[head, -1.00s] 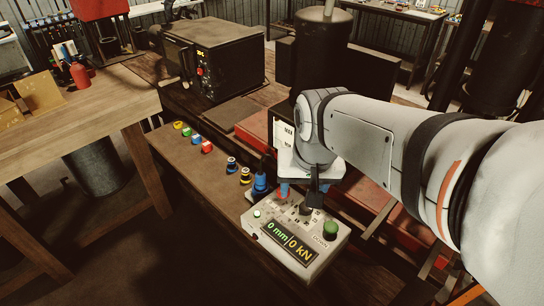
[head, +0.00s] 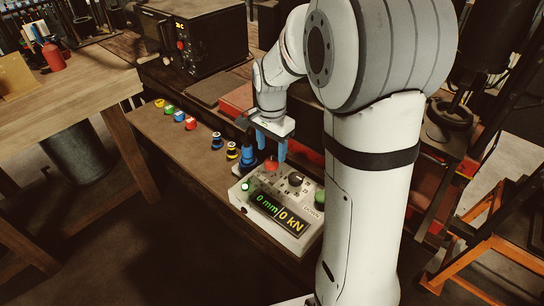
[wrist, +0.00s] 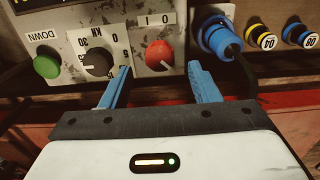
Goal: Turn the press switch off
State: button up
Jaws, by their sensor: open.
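The control box (head: 236,197) bears a red rotary switch (head: 271,164) with O and I marks beside it in the wrist view. Which mark the red switch (wrist: 159,54) points to is hard to tell. My gripper (head: 271,149) is open, pointing down at the box. In the wrist view its blue fingers (wrist: 160,72) stand apart, one on each side of the red switch, with visible gaps. A small green lamp (head: 246,186) on the box is lit, and the display (head: 278,213) reads 0 mm | 0 kN.
A black dial (wrist: 97,60) sits close to one finger, with a green DOWN button (wrist: 46,67) beyond it. A blue plug (wrist: 220,38) with a black cable is close to the other finger. Several coloured dies (head: 179,116) stand along the bench.

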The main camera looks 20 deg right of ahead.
aim_at(272, 160)
jog(key=shift+f, duration=2.2)
jog(key=shift+c, duration=0.5)
jog(key=c, duration=0.9)
